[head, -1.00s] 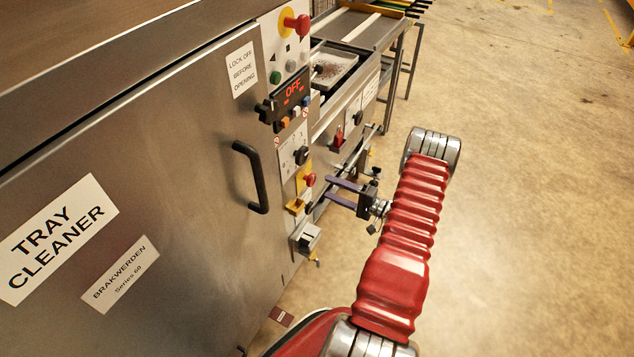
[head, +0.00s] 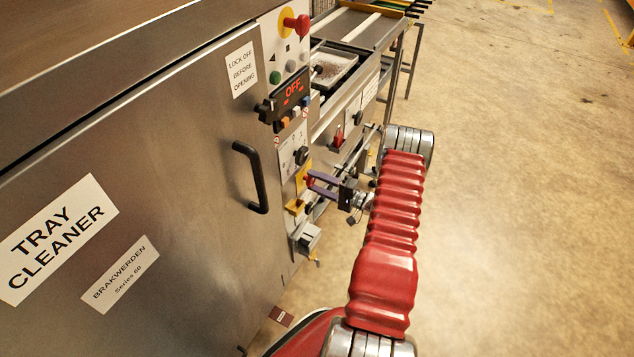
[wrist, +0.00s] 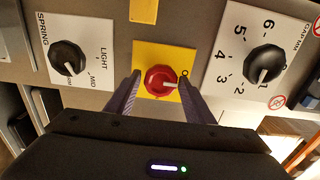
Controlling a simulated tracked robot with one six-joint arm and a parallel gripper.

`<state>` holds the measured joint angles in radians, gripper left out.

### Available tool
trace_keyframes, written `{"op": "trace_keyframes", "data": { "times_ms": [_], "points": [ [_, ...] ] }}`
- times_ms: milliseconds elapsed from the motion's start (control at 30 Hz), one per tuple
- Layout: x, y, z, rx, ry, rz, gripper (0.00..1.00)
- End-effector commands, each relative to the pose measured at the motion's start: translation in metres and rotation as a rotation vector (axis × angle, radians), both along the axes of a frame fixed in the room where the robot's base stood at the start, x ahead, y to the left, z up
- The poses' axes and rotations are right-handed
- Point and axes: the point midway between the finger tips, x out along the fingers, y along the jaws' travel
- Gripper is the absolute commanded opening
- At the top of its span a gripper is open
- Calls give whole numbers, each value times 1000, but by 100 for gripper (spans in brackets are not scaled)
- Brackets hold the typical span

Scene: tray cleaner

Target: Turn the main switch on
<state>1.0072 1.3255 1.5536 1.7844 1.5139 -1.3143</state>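The main switch is a red rotary knob on a yellow plate, seen in the wrist view (wrist: 160,80) between my two fingers. A pale mark shows on the knob, and part of a letter shows on the plate to its right. My gripper (head: 314,182) is open, with its purple fingers pointing at the panel; in the wrist view the fingertips flank the knob, with gaps visible on both sides. I cannot tell how far the tips reach along the knob's depth. In the head view the fingers largely cover the knob. The display (head: 291,91) reads OFF in red.
In the wrist view a black SPRING dial (wrist: 67,58) sits to the left and a larger numbered dial (wrist: 264,65) to the right. The head view shows a black door handle (head: 251,177), a red emergency button (head: 301,24) and a grey box (head: 307,238) below. Open floor lies right.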

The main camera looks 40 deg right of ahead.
Motion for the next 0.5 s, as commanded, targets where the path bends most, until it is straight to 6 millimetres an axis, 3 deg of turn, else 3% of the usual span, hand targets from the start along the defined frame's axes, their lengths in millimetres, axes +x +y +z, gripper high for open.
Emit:
{"op": "trace_keyframes", "data": {
  "times_ms": [400,500],
  "points": [
    [0,0,-1,0,2,0,18],
    [-1,-2,-1,0,2,-2,18]
  ]
}}
